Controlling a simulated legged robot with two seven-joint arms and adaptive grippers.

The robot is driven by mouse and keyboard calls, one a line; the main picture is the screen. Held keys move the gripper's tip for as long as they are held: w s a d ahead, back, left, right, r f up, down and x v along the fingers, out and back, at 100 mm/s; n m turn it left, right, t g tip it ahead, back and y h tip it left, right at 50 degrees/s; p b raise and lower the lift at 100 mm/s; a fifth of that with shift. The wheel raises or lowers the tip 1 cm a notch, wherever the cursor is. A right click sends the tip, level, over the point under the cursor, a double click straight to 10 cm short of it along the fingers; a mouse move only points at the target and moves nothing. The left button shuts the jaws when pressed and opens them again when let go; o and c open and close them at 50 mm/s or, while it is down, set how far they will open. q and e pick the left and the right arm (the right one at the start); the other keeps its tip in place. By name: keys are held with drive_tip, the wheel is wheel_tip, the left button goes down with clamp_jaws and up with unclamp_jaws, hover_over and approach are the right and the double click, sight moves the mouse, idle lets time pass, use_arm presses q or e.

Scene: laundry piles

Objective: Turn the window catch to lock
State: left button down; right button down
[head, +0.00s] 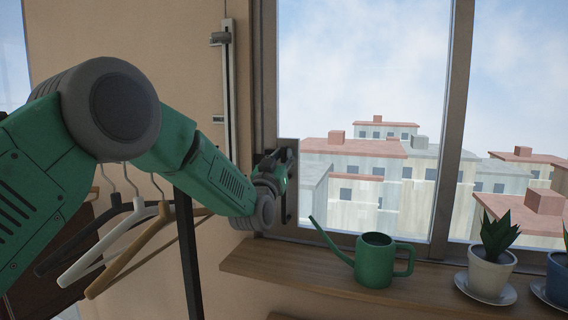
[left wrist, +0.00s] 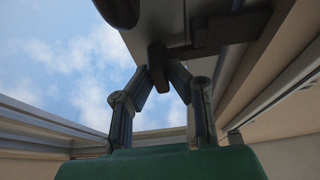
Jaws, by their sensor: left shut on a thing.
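The window catch (head: 291,190) is a dark fitting on the left side of the window frame, partly hidden in the head view by my left gripper (head: 275,163). In the left wrist view the catch's dark handle (left wrist: 157,58) comes down between the two fingertips of my left gripper (left wrist: 161,74). The fingers are closed in on the handle from both sides. A grey plate and a dark bar of the catch show above it. I cannot tell the catch's exact turn angle. My right gripper is not in view.
Below the catch, a wooden sill (head: 335,292) holds a green watering can (head: 374,262), close to the gripper on the right, and potted plants (head: 492,262). Hangers (head: 120,235) hang behind my left arm. A vertical rail (head: 229,90) runs up the wall left of the window.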

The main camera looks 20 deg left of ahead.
use_arm(q)
drive_tip(key=c, duration=1.6)
unclamp_jaws()
drive_tip(key=shift+r, duration=0.5)
drive_tip(key=shift+o, duration=0.2)
drive_tip(key=shift+s+f, duration=0.1)
drive_tip(key=shift+s, duration=0.05)
drive_tip(key=shift+f, duration=0.1)
drive_tip(key=shift+f, duration=0.15)
drive_tip(key=v, duration=1.1)
drive_tip(key=shift+s, duration=0.4)
drive_tip(key=shift+f, duration=0.1)
